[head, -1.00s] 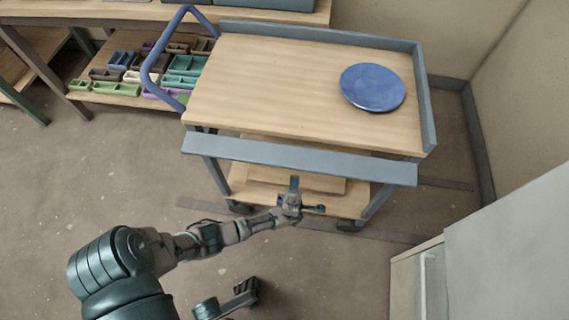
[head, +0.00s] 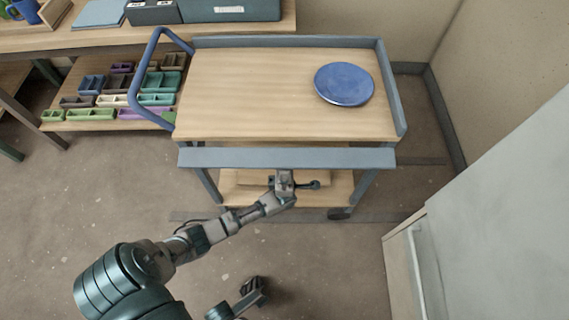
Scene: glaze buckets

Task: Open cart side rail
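The cart (head: 250,90) has a wooden top with raised grey edges at the back and right. Its grey side rail (head: 230,157) spans the near side, just in front of the top's front edge. My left gripper (head: 290,184) is at the middle of the rail, on its near lower side, with its upper part close against the rail's lower edge. I cannot tell whether they touch, nor whether its fingers are open. My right gripper (head: 252,290) is low at the bottom of the view, well away from the cart, and its fingers are unclear.
A blue round plate (head: 344,84) lies on the cart top. A blue handle (head: 141,80) stands at the cart's left end. A workbench (head: 80,40) with small coloured trays on its shelf stands behind left. A pale cabinet (head: 490,240) is at the right. The left floor is clear.

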